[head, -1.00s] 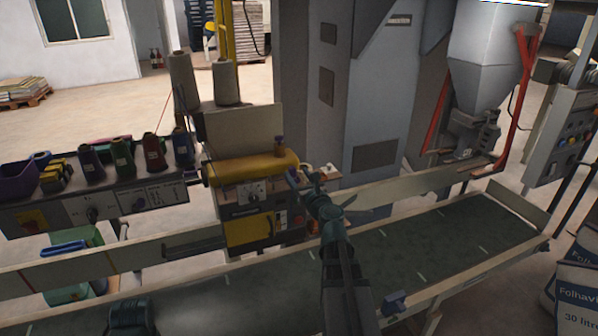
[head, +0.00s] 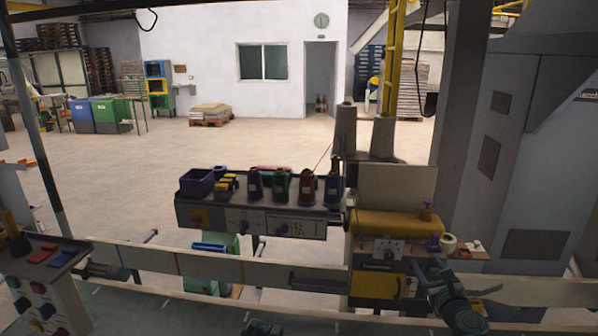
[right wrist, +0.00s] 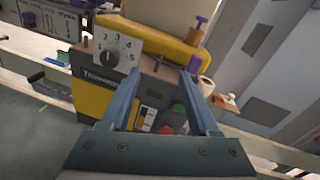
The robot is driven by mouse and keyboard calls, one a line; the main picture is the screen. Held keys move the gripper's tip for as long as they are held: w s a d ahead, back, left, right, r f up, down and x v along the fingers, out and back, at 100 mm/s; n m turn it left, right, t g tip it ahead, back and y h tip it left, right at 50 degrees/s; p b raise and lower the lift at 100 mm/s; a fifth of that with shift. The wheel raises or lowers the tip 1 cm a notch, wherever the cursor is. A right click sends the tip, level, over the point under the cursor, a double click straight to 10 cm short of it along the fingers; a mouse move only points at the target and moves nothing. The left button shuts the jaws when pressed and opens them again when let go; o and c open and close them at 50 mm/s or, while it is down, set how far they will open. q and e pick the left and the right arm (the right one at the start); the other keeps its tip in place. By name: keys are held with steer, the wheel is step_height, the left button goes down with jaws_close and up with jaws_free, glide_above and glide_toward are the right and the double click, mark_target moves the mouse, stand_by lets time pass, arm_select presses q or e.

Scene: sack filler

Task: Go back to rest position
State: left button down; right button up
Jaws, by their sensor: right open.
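My right gripper (head: 432,272) is in front of the sewing machine with the yellow cover (head: 398,223), at the lower right of the head view. In the right wrist view its two blue-grey fingers are apart, with nothing between them (right wrist: 158,75). Behind them are the machine's numbered dial (right wrist: 112,57), a red button (right wrist: 166,130) and a green button (right wrist: 178,108). The fingers appear clear of the panel. A dark part of mine shows at the bottom edge of the head view; my left gripper cannot be made out.
The conveyor's long side rail (head: 225,270) runs across the front. A shelf panel with coloured thread cones (head: 281,185) stands left of the machine. A control box with buttons (head: 40,290) is at the lower left. The floor behind is open.

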steer(key=s+a+f+n+g+y, duration=0.1)
steer(key=a+f+n+g+y, duration=0.25)
steer(key=a+n, duration=0.45)
steer(key=s+a+f+n+g+y, duration=0.1)
steer(key=a+f+n+g+y, duration=0.15)
steer(key=a+f+n, duration=0.6)
steer(key=s+a+n+g+y, duration=0.25)
steer(key=a+n, duration=0.25)
steer(key=a, duration=0.6)
steer(key=s+a+f+n+g+h, duration=0.2)
steer(key=s+f+n+g+h, duration=0.2)
steer(key=s+n, duration=0.3)
steer(key=s+a+f+n+g+h, duration=0.2)
steer(key=s+f+n+g+h, duration=0.2)
steer(key=s+n, duration=0.4)
steer(key=shift+a+f+n+g+h, duration=0.4)
steer(key=shift+n+g, duration=0.25)
steer(key=shift+n, duration=0.2)
